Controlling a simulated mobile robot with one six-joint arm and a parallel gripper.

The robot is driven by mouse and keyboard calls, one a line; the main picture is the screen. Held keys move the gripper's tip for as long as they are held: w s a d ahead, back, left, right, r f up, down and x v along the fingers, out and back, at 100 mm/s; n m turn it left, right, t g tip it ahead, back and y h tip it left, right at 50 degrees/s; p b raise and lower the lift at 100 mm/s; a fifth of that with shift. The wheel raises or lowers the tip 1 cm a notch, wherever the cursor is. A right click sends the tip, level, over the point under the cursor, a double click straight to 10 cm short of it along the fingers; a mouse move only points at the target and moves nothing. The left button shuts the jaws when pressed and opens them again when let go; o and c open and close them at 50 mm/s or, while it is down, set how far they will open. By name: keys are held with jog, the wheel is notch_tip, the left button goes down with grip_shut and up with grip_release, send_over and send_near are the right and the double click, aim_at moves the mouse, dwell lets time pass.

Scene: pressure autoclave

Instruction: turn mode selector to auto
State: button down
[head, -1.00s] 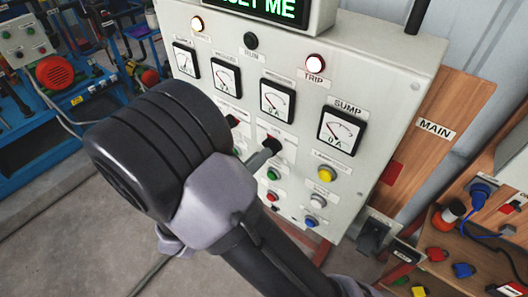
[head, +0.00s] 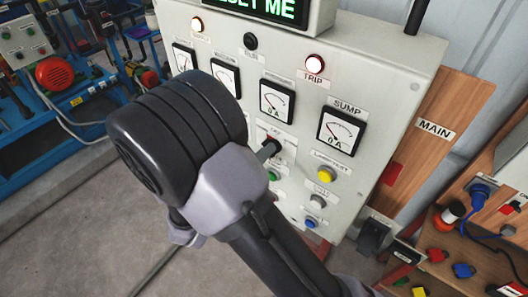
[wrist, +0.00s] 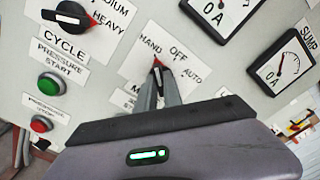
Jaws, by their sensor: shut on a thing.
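The mode selector is a dark knob with a red pointer (wrist: 157,63) on the grey panel, in the middle of the wrist view. Its plate reads HAND, OFF and AUTO from left to right. The red pointer faces up, near the HAND word; AUTO lies to its right. My gripper (wrist: 159,84) is shut on the knob, with a finger on each side, hiding its lower part. In the head view the selector (head: 277,146) shows just past my gripper's tip (head: 267,152); my wrist covers the panel to its left.
The cycle knob (wrist: 68,18), green start button (wrist: 51,85) and red button (wrist: 42,124) are left of the selector. Gauges (head: 341,133) sit above and right. A yellow button (head: 326,174) is to the right. The red trip lamp (head: 315,64) is lit.

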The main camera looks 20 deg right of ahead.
jog(key=shift+m, duration=0.3)
jog(key=shift+s+d+m+b, duration=0.15)
jog(key=shift+m+b, duration=1.7)
jog(key=shift+m, duration=2.95)
jog(key=shift+s+d+m+b, duration=0.15)
jog(key=shift+m+b, duration=1.7)
jog(key=shift+m, duration=2.95)
jog(key=shift+a, duration=0.1)
jog(key=c, duration=1.5)
grip_release()
